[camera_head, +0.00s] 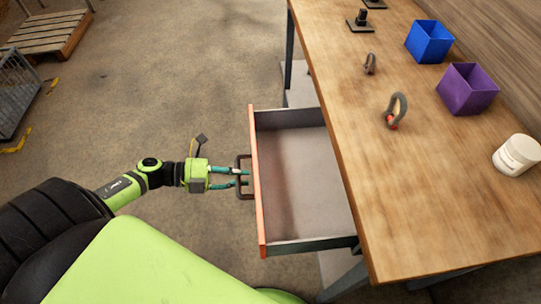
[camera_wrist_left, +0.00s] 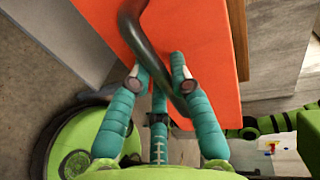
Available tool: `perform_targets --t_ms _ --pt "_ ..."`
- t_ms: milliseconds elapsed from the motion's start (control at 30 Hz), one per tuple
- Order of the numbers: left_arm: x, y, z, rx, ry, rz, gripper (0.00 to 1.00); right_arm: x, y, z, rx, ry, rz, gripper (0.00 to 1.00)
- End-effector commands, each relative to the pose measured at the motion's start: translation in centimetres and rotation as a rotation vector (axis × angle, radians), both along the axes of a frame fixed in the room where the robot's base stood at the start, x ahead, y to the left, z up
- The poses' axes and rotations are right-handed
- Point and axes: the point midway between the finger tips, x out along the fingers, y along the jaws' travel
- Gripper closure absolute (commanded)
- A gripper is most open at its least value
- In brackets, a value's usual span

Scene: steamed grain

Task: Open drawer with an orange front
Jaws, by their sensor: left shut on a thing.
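The drawer (camera_head: 305,195) with an orange front (camera_head: 258,190) stands pulled out from under the wooden workbench, and its inside looks empty. In the left wrist view the orange front (camera_wrist_left: 211,50) fills the upper middle. A dark curved handle (camera_head: 240,176) is fixed to the front; it also shows in the left wrist view (camera_wrist_left: 143,45). My left gripper (camera_head: 243,178) is shut on the handle, with its teal fingers around the bar (camera_wrist_left: 160,75). My right gripper is not in view.
On the workbench (camera_head: 370,200) are a blue bin (camera_head: 429,41), a purple bin (camera_head: 467,89), a white jar (camera_head: 516,155) and two grey shackles (camera_head: 396,110). A pallet (camera_head: 47,34) and wire cage (camera_head: 14,90) stand far left. The floor left of the drawer is clear.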

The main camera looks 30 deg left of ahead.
Motion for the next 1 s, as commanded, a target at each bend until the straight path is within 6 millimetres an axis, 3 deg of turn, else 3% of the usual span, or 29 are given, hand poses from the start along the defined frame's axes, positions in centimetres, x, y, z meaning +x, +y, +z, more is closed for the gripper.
perform_targets --t_ms 100,300,800,833,867,900,1000 --pt "-1.4 2.3 -0.1 0.003 0.003 0.004 1.0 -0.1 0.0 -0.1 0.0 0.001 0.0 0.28" --pt "-2.8 4.4 0.1 0.0 -0.001 0.004 1.0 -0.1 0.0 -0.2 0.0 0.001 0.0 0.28" --pt "-3.3 5.2 0.1 0.0 -0.003 0.004 1.0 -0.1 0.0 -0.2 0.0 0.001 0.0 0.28" --pt "-3.2 5.2 0.1 0.0 -0.003 0.004 0.71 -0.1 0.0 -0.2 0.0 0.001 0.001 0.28" --pt "-3.2 5.2 0.1 0.0 -0.003 0.004 0.59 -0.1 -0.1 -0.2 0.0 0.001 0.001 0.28" --pt "-3.2 5.1 0.1 0.0 -0.003 0.004 0.54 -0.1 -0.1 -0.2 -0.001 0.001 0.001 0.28" --pt "-3.3 5.1 0.1 -0.001 -0.002 0.003 0.54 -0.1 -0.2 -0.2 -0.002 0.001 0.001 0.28"
